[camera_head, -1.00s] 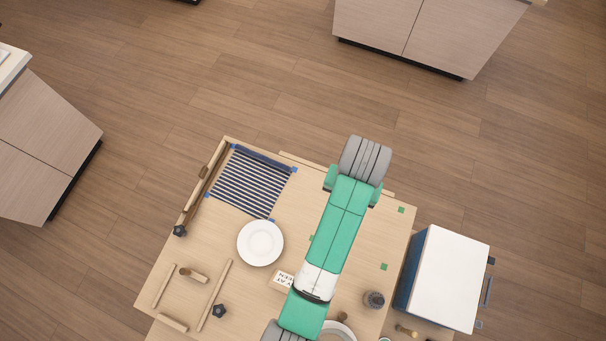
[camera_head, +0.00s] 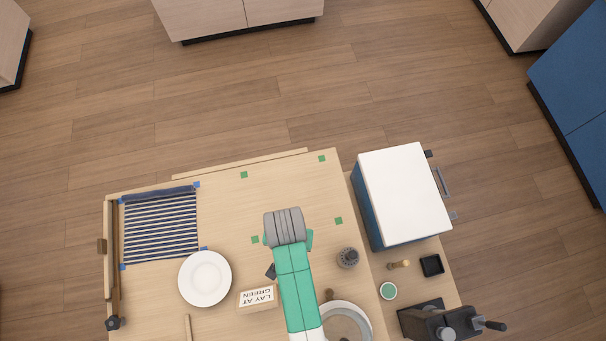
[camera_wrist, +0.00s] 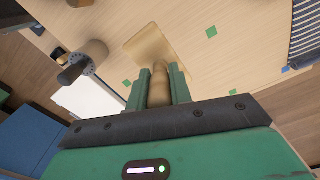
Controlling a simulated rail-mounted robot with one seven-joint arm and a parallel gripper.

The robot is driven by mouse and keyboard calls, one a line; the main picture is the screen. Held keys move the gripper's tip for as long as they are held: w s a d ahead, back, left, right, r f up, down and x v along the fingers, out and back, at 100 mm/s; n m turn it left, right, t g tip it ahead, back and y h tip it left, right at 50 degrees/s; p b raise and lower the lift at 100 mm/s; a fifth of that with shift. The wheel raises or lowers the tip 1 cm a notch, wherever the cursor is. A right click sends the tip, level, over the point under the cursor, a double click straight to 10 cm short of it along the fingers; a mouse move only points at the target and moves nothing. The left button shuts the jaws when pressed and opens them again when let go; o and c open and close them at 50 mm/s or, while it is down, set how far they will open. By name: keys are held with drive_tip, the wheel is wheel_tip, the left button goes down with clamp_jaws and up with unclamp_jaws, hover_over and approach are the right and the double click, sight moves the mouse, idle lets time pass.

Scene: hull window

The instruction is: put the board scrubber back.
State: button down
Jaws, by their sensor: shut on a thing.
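My gripper (camera_wrist: 160,75) is shut on the wooden handle (camera_wrist: 159,90) of what looks like the board scrubber. Its flat tan head (camera_wrist: 147,44) shows past the fingertips, over the pale wooden tabletop; I cannot tell whether it touches. In the head view my arm covers the gripper and the scrubber. My arm's end is near the lower green marks (camera_head: 255,239) and (camera_head: 338,221). Two more green marks (camera_head: 244,174) and (camera_head: 322,158) lie farther back. A sign (camera_head: 257,296) reading "LAY AT GREEN" stands left of my arm.
A striped rack or mat (camera_head: 160,226) with blue corner marks and a white plate (camera_head: 205,278) are at left. A round dark-topped object (camera_head: 347,257) stands right of my arm. A white-topped box (camera_head: 404,193) is at right. The tabletop between the far green marks is clear.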

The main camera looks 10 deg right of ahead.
drive_tip(key=shift+s+d+f, duration=0.1)
drive_tip(key=shift+s+f, duration=0.2)
drive_tip(key=shift+f, duration=0.3)
drive_tip(key=shift+s+d+f, duration=0.1)
drive_tip(key=shift+s+f, duration=0.15)
drive_tip(key=shift+f, duration=0.35)
wheel_tip(320, 180, down, 10)
drive_tip(key=shift+r+b, duration=0.1)
drive_tip(key=shift+b, duration=0.8)
drive_tip(key=shift+f, duration=0.2)
drive_tip(key=c, duration=1.3)
unclamp_jaws()
drive_tip(key=shift+o, duration=0.2)
wheel_tip(320, 180, up, 12)
drive_tip(key=shift+r+p, duration=0.25)
drive_tip(key=shift+p, duration=0.75)
drive_tip(key=shift+w, duration=0.1)
